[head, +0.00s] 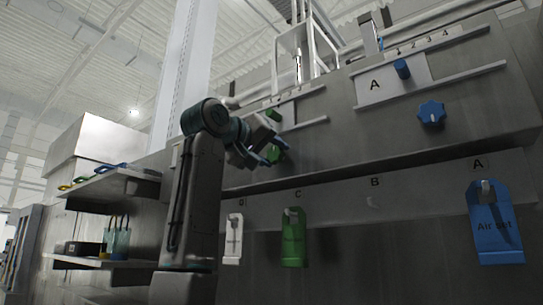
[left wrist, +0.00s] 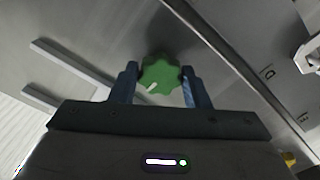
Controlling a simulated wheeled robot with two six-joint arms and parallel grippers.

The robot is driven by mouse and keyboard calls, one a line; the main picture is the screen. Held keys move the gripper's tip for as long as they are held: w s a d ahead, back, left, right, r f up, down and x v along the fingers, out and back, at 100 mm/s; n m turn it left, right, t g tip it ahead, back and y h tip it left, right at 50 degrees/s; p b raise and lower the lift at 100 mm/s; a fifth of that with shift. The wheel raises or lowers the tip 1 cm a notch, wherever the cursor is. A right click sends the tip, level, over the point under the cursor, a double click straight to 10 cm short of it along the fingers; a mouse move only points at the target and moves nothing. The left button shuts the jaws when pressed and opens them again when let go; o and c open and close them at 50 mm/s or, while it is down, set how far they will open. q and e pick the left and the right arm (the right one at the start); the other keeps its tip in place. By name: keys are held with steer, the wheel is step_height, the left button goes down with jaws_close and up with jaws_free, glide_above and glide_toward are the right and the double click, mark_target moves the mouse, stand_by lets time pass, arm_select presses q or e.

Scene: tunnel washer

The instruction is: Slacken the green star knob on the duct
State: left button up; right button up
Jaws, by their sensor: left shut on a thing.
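The green star knob (left wrist: 160,75) sits on the grey duct face, with a pale pointer mark on it. It also shows in the head view (head: 277,154), partly hidden by my gripper. My left gripper (left wrist: 160,82) has its two blue fingers on either side of the knob and is shut on it. In the head view the left gripper (head: 270,152) reaches the duct from the left. My right gripper is in neither view.
A blue star knob (head: 432,113) and a blue cylinder knob (head: 402,69) sit further right on the duct. Below hang a white tag (head: 233,240), a green tag (head: 293,240) and a blue tag (head: 496,225). Shelves (head: 110,185) with small items stand at left.

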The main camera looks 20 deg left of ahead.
arm_select(q)
steer(key=shift+w+f+n, duration=0.1)
steer(key=shift+f+n, duration=0.05)
steer(key=shift+n, duration=0.45)
steer(key=o, duration=1)
steer(key=shift+c, duration=0.2)
steer(key=b+v, duration=0.5)
steer(key=v, duration=0.6)
steer(key=shift+d, duration=0.1)
